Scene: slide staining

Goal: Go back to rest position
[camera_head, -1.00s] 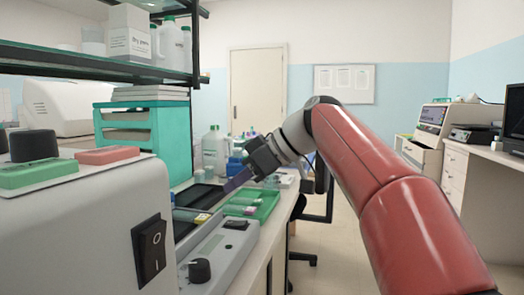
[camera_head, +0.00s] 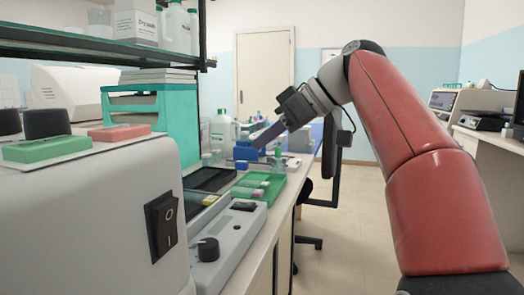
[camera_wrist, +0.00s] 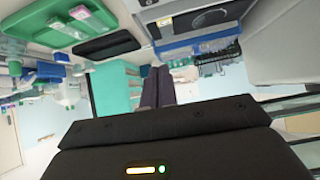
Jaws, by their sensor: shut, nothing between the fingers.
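My gripper (camera_head: 258,143) is at the end of my raised red arm, above the bench and to the left of the upper arm. Its dark, flat fingers point down and to the left. In the wrist view the two fingers (camera_wrist: 158,86) lie together with nothing between them. The gripper hangs clear of the green tray (camera_head: 276,196) below it. The wrist view appears upside down, with the bench things along its top.
A grey device with a knob (camera_head: 232,248) lies on the bench front. A white machine with a black switch (camera_head: 85,220) fills the near left. A teal drawer unit (camera_head: 185,125) and a shelf stand behind.

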